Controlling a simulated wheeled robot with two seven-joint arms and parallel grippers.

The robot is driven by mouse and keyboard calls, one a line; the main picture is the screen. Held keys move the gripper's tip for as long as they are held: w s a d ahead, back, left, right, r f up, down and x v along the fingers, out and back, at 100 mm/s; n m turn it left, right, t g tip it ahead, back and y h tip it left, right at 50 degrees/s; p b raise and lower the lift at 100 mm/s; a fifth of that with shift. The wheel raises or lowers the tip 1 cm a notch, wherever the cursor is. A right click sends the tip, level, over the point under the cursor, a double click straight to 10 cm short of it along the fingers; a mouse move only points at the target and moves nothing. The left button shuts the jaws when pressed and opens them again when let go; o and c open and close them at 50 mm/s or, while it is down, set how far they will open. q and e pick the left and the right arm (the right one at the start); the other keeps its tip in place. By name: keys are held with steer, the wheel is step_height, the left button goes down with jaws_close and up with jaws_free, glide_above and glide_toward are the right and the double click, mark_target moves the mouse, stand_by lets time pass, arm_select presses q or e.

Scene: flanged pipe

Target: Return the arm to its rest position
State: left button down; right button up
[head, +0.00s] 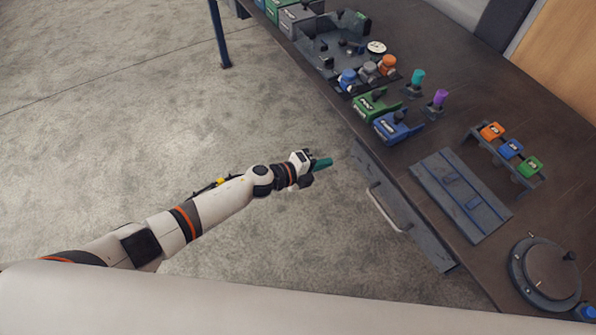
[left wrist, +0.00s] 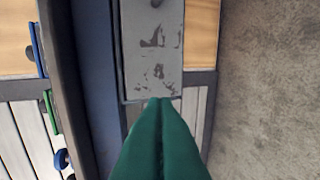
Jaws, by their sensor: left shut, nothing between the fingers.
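My left arm reaches in from the left in the head view, stretched out over the bare floor. Its gripper (head: 322,163) has green fingers and hangs just short of the workbench's near edge, touching nothing that I can see. In the left wrist view the green fingers (left wrist: 160,110) are pressed together with nothing between them. My right gripper shows in neither view.
The dark workbench (head: 470,125) runs along the right. Its drawer front (head: 405,205) with a handle is close to my gripper. Coloured blocks, knobs, a grey plate (head: 460,193) and a round flange (head: 545,270) stand on top. The floor (head: 130,110) at left is clear.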

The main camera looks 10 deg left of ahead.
arm_select(q)
steer(key=s+a+f+n+y, duration=0.5)
steer(key=s+a+f+n, duration=0.25)
steer(key=a+f, duration=0.3)
steer(key=s+a+f+n+y, duration=0.4)
steer(key=s+a+f+n, duration=0.4)
steer(key=f, duration=0.4)
steer(key=s+a+f+n+g+y, duration=0.1)
steer(key=s+f+n+g, duration=0.1)
steer(key=s, duration=0.8)
steer(key=s+a+f+n+g+y, duration=0.1)
steer(key=s+f+n, duration=0.4)
steer(key=s, duration=0.5)
steer(key=s+a+f+n+g, duration=0.3)
steer(key=s+f+n+g, duration=0.1)
steer(key=s, duration=0.6)
steer(key=shift+s+a+f+g+y, duration=0.2)
steer(key=shift+s+f+g+y, duration=0.15)
steer(key=shift+f, duration=0.25)
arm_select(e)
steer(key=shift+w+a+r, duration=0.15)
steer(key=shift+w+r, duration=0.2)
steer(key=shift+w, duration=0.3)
